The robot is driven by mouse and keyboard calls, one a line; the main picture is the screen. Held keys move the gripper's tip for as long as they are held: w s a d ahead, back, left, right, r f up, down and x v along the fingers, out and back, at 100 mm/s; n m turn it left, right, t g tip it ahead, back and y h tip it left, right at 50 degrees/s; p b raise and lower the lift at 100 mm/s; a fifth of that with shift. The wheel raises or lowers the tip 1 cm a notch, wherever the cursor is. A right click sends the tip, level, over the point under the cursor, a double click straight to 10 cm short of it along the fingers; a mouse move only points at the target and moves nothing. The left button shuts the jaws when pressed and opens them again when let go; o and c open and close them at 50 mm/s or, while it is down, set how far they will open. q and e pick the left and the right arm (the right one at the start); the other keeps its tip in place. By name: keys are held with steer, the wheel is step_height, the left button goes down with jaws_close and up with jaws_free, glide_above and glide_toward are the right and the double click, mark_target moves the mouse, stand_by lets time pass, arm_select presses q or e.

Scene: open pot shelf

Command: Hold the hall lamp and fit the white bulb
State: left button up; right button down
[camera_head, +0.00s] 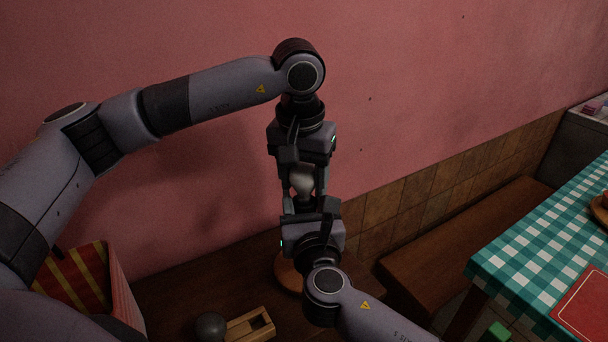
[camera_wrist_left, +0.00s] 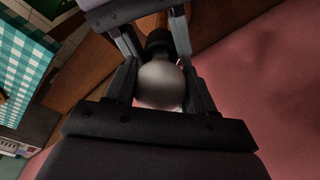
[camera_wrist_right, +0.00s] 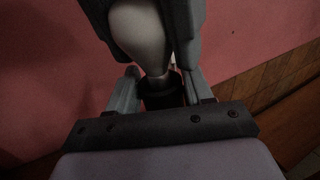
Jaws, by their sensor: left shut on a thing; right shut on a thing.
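The white bulb (camera_head: 302,181) is between the fingers of my left gripper (camera_head: 302,186), which points down and is shut on it. In the left wrist view the round bulb (camera_wrist_left: 161,84) sits between both fingers. My right gripper (camera_head: 306,205) comes from below and is shut on the hall lamp at its dark socket (camera_wrist_right: 161,94). In the right wrist view the bulb's narrow neck (camera_wrist_right: 154,72) meets the socket's top, in line with it; how deep it sits cannot be told. The lamp's round wooden base (camera_head: 287,276) shows behind my right gripper.
A dark grey ball-shaped thing (camera_head: 211,326) lies by a small wooden holder (camera_head: 250,325) on the bench. A red and yellow striped box (camera_head: 122,296) stands at left. A table with a checkered cloth (camera_head: 536,240) is at right. The pink wall is close behind.

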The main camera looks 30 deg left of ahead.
arm_select(q)
steer(key=shift+f, duration=0.35)
arm_select(e)
steer(key=shift+f, duration=0.15)
stand_by(0.3)
arm_select(q)
steer(key=o, duration=0.9)
steer(key=shift+s, duration=0.1)
steer(key=r, duration=0.4)
steer(key=s+r, duration=0.1)
steer(key=r, duration=0.7)
steer(key=shift+s+d, duration=0.15)
steer(key=shift+s, duration=0.1)
arm_select(e)
steer(key=shift+c, duration=1.9)
jaws_free()
